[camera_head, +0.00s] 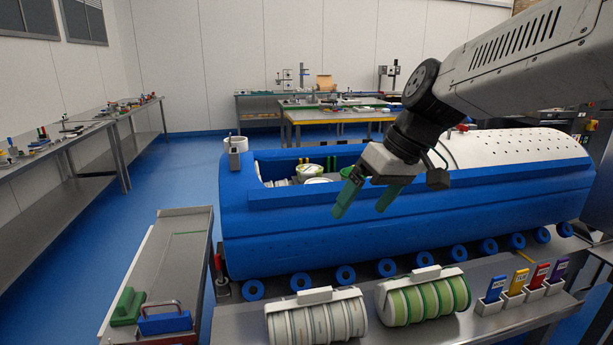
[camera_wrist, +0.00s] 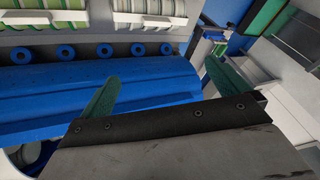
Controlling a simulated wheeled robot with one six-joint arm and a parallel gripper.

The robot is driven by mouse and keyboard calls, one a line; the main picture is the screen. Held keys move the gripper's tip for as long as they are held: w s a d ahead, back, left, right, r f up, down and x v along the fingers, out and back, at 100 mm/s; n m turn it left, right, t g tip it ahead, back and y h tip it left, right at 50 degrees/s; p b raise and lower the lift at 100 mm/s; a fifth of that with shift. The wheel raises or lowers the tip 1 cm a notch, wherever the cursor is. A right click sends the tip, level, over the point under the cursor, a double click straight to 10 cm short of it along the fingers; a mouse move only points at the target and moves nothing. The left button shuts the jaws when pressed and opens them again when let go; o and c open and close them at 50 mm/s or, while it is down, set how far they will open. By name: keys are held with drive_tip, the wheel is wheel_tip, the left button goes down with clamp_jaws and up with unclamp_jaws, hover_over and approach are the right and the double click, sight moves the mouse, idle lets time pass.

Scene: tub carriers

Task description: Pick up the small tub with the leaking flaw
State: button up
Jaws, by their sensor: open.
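Inside the opening of a long blue machine (camera_head: 400,225), white tubs (camera_head: 309,171) sit with a green-rimmed tub (camera_head: 347,172) to their right. In front, one carrier (camera_head: 315,296) holds a row of white-grey tubs (camera_head: 318,322), and another (camera_head: 424,273) holds green-striped tubs (camera_head: 425,302). I cannot see a leak on any tub. My gripper (camera_head: 362,206), with green fingers, is open and empty. It hangs in front of the blue machine's opening, above and behind the two carriers. In the wrist view, my open gripper (camera_wrist: 162,72) shows blue machine surface between its fingers; both carriers' tubs are at the top.
Blue, yellow, red and purple tags (camera_head: 516,282) stand in holders on the right of the front bench. A tray (camera_head: 172,255) at left holds a green block (camera_head: 128,306) and a blue handled block (camera_head: 165,321). Side benches (camera_head: 70,150) line the left wall; blue floor between is clear.

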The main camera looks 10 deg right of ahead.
sight(312, 169)
drive_tip(key=w+n+t+y, duration=0.1)
drive_tip(key=w, duration=0.6)
drive_tip(key=w+d+n+t+y, duration=0.1)
drive_tip(key=w, duration=0.7)
drive_tip(key=w+d+n+t+y, duration=0.1)
drive_tip(key=w, duration=0.7)
drive_tip(key=shift+w+d+f, duration=0.15)
drive_tip(key=shift+f, duration=0.15)
drive_tip(key=w+d+f+t, duration=0.1)
drive_tip(key=w, duration=0.3)
drive_tip(key=w+d+f+n+t, duration=0.1)
drive_tip(key=w+d+f, duration=0.1)
drive_tip(key=w, duration=0.3)
drive_tip(key=w+d+f, duration=0.1)
drive_tip(key=w+d, duration=0.1)
drive_tip(key=w, duration=0.3)
drive_tip(key=shift+d+f+n+t+y, duration=0.2)
drive_tip(key=shift+f+n+t+y, duration=0.1)
drive_tip(key=shift+t, duration=0.1)
drive_tip(key=shift+y, duration=0.3)
drive_tip(key=x, duration=0.4)
drive_tip(key=shift+s+d+f, duration=0.1)
drive_tip(key=shift+d+f, duration=0.05)
drive_tip(key=shift+f, duration=0.15)
drive_tip(key=x, duration=0.5)
drive_tip(key=shift+a+r, duration=0.1)
drive_tip(key=shift+a, duration=0.4)
drive_tip(key=c, duration=1)
